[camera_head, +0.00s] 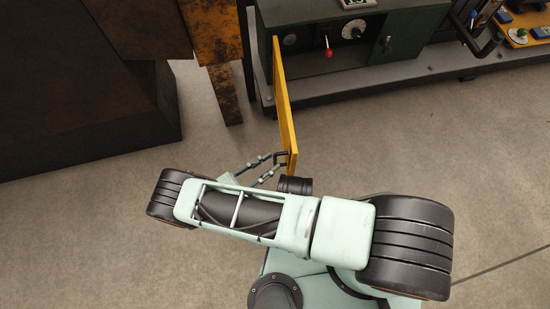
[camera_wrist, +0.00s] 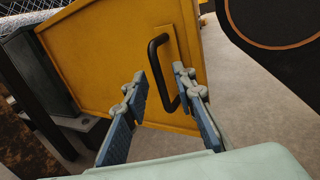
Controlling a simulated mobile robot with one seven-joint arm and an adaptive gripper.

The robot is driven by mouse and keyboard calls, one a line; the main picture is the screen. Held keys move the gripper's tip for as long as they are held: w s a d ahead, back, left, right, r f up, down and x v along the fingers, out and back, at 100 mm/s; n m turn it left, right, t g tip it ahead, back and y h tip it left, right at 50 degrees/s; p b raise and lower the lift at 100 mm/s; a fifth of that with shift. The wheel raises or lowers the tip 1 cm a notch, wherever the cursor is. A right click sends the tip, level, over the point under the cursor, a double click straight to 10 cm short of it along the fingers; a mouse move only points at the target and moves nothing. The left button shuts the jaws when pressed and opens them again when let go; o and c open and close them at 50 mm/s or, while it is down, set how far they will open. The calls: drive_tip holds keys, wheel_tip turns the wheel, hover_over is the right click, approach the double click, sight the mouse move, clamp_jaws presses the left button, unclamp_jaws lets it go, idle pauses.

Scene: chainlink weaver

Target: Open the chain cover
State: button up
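The chain cover (camera_head: 285,110) is a yellow panel, seen nearly edge-on in the head view, standing swung out from the green machine. In the wrist view the yellow cover (camera_wrist: 105,50) fills the upper middle, with a black bar handle (camera_wrist: 155,62) on it. My gripper (camera_wrist: 160,82) is open, its two blue-grey fingers apart on either side of the handle in the picture. Part of the handle is hidden behind the right finger. In the head view my gripper (camera_head: 272,164) is at the cover's near end, by the handle (camera_head: 281,157); contact cannot be told.
The green machine (camera_head: 408,35) has a red-knobbed lever (camera_head: 328,52) and a dial (camera_head: 353,29). A rusty orange post (camera_head: 224,92) and a dark brown block (camera_head: 80,110) stand to the left. Floor (camera_head: 400,140) is clear right of the cover.

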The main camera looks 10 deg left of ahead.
drive_tip(key=v, duration=0.8)
drive_tip(key=shift+s+a, duration=0.15)
drive_tip(key=shift+s, duration=0.2)
